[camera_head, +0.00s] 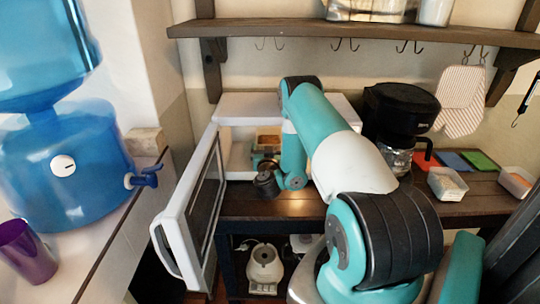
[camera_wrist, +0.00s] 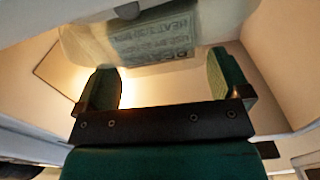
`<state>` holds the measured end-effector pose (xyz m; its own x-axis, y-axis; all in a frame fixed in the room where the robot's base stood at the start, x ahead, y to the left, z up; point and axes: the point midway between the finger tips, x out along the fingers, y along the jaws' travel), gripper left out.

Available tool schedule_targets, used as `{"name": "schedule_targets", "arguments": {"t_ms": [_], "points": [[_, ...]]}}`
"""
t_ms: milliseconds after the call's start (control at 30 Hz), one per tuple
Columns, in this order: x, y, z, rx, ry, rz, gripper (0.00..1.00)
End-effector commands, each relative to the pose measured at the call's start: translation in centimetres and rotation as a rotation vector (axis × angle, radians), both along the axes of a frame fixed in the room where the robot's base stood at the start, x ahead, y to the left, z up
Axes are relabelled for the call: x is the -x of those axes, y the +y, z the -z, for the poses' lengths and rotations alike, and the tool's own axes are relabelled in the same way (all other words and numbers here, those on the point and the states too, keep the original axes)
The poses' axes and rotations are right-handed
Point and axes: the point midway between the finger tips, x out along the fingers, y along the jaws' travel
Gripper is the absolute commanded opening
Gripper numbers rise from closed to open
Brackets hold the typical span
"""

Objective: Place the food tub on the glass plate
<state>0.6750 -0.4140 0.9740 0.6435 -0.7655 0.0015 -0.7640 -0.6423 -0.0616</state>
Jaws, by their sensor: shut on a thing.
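The food tub (camera_wrist: 185,38) is a see-through box with a printed label. It sits between the two green fingers of my gripper (camera_wrist: 160,76) in the wrist view. In the head view the tub (camera_head: 268,141) shows as a small orange-brown block inside the open white microwave (camera_head: 237,107). My gripper (camera_head: 266,160) reaches into the microwave's opening and is shut on the tub. I cannot make out the glass plate in either view, nor tell whether the tub touches anything below it.
The microwave door (camera_head: 190,205) stands open on the left. A black coffee maker (camera_head: 398,120) is to the right. Two other tubs (camera_head: 447,183) (camera_head: 515,182) stand on the dark counter (camera_head: 465,207). A shelf with hooks (camera_head: 365,36) hangs above.

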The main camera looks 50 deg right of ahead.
Motion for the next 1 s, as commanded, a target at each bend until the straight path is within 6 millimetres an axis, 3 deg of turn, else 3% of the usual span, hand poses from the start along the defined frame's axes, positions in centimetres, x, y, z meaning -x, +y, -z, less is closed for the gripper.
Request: {"name": "schedule_targets", "arguments": {"t_ms": [233, 267, 667, 833, 1000], "points": [[0.0, 0.0, 0.2, 0.001, -0.001, 0.001, 0.57], [0.0, 0.0, 0.1, 0.0, 0.0, 0.0, 0.99], [0.4, 0.6, 0.1, -0.001, 0.005, 0.001, 1.0], [2.0, 2.5, 0.1, 0.0, 0.004, -0.003, 1.0], [4.8, 5.8, 0.4, -0.003, 0.006, -0.003, 1.0]]}}
